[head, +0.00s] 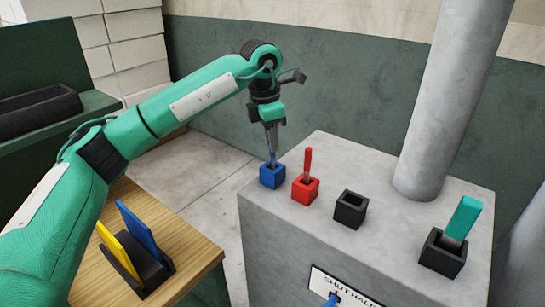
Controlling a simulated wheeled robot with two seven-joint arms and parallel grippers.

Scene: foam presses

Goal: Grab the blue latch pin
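A blue holder block (272,176) sits on the left corner of the grey pedestal top. A thin blue pin (272,158) stands upright in it. My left gripper (272,148) points straight down over this block, its fingertips at the top of the blue pin. The fingers look close together, but I cannot tell whether they grip the pin. Another blue piece (333,299) sticks out of the pedestal's front face below a white label, partly cut off by the picture's bottom edge. My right gripper is not in view.
On the pedestal (390,225) stand a red block (305,190) with a red pin (308,162), an empty black block (350,210) and a black block (442,255) with a teal handle (463,217). A grey column (445,100) rises behind. A wooden table (195,250) holds yellow and blue plates.

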